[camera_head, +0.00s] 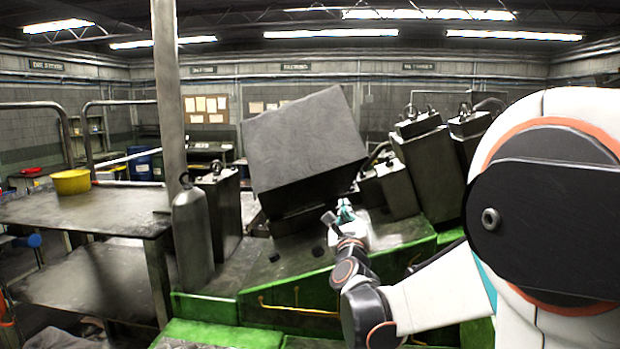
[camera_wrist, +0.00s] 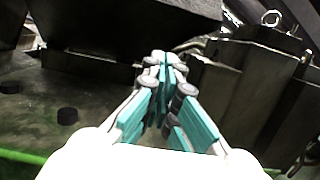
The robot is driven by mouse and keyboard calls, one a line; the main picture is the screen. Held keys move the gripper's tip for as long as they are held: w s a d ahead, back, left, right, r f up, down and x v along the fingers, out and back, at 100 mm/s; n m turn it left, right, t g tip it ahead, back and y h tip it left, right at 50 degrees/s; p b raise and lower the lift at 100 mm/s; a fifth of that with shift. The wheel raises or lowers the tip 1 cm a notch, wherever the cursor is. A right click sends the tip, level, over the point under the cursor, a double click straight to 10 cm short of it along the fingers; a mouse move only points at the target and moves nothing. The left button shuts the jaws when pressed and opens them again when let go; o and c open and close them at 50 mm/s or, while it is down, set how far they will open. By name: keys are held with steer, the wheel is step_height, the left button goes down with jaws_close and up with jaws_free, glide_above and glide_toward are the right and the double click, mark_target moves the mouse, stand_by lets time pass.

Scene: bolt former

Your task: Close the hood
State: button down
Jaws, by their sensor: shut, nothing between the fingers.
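The hood (camera_head: 305,145) is a large grey metal box in the head view. In the wrist view the hood's dark underside (camera_wrist: 130,25) fills the upper left. My gripper (camera_head: 345,212) is just below the hood's lower right corner. In the wrist view my gripper (camera_wrist: 162,62) has its teal fingers together with nothing between them. I cannot tell whether the fingertips touch the hood.
Grey metal blocks with lifting rings (camera_head: 390,185) stand right of the hood, also close on the right in the wrist view (camera_wrist: 245,80). A grey cylinder (camera_head: 192,235) and post stand left. A table (camera_head: 80,210) holds a yellow pot (camera_head: 71,182). A yellow rail (camera_head: 300,310) runs along the front.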

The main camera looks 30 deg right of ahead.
glide_toward(340, 172)
step_height(340, 172, down, 2)
steer(key=d, duration=0.2)
steer(key=w+r, duration=0.1)
steer(key=w, duration=0.1)
steer(key=w+r+p, duration=0.1)
steer(key=shift+w+r, duration=0.4)
